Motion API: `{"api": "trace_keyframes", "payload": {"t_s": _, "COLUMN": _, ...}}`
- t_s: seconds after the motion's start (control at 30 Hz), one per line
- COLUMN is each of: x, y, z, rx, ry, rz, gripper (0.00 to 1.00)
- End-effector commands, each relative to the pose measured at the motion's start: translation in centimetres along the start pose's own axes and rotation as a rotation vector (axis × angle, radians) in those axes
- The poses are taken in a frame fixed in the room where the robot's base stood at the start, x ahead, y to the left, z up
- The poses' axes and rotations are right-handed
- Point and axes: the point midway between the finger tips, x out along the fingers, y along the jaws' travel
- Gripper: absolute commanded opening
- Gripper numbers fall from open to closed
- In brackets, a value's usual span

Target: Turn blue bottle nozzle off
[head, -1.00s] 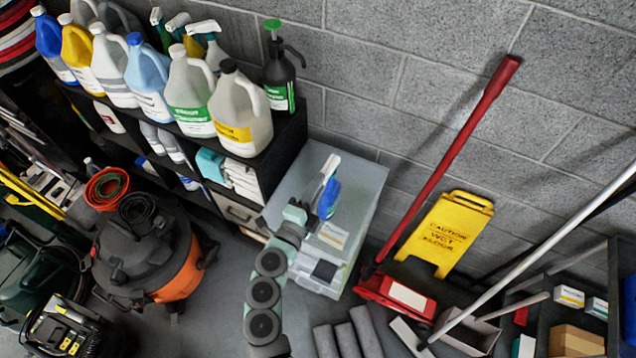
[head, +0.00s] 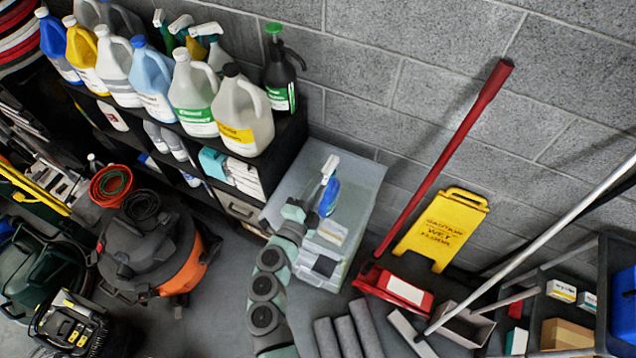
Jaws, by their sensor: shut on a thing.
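A blue spray bottle (head: 330,197) with a white nozzle head (head: 330,166) stands upright on the translucent plastic bin (head: 357,190). My gripper (head: 310,208) is at the left side of the bottle, at the end of my grey-green arm, which reaches up from the bottom of the view. The gripper is small here, and its fingertips are partly hidden against the bottle and nozzle. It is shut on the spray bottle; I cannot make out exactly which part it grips.
A black shelf (head: 285,135) with several jugs and spray bottles stands left of the bin. A yellow caution sign (head: 443,228) and a red mop handle (head: 445,150) lean at the right. An orange-black vacuum (head: 155,245) stands at the left. Grey rolls (head: 347,333) lie in front.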

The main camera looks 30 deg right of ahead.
Motion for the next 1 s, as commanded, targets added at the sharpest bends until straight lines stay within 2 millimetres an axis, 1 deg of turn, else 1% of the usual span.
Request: {"api": "trace_keyframes", "payload": {"t_s": 1.0, "x": -0.02, "y": -0.13, "z": -0.01, "rx": -0.255, "ry": -0.001, "rz": 0.002, "gripper": 0.06}}
